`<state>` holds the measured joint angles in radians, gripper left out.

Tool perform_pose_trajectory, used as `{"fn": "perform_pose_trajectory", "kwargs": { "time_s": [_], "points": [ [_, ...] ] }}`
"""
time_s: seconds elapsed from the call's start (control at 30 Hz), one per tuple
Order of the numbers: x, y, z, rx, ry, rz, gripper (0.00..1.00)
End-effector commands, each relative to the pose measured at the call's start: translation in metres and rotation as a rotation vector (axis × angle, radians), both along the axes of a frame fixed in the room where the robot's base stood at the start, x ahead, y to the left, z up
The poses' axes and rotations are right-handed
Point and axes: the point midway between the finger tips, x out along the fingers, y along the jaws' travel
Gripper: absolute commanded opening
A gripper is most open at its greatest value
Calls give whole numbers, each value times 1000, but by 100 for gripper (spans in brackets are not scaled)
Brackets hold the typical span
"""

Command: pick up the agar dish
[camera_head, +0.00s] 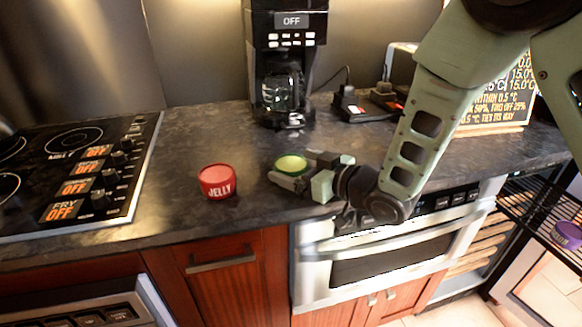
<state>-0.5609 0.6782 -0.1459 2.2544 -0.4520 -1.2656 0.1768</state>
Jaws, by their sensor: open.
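A small round dish with a yellow-green top (291,164), which looks like the agar dish, sits on the dark countertop in the head view. My gripper (287,176) reaches in from the right, low over the counter, at the dish. Its fingers are open and lie close around the dish's near and right sides. I cannot tell whether they touch it. The lower part of the dish is partly hidden by the fingers.
A red jelly tub (217,181) stands to the left of the dish. A black coffee maker (287,60) is behind it. A cooktop (80,170) is at the left, a chalkboard sign (500,100) at the right. The counter's front edge (250,222) is near, above a microwave drawer (380,255).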

Motion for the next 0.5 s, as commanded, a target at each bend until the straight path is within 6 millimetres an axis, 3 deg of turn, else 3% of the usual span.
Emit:
{"fn": "perform_pose_trajectory", "kwargs": {
  "time_s": [0.3, 0.5],
  "points": [
    [3, 4, -1, -1, 1, 0, 90],
    [3, 4, -1, 0, 1, 0, 37]
  ]
}}
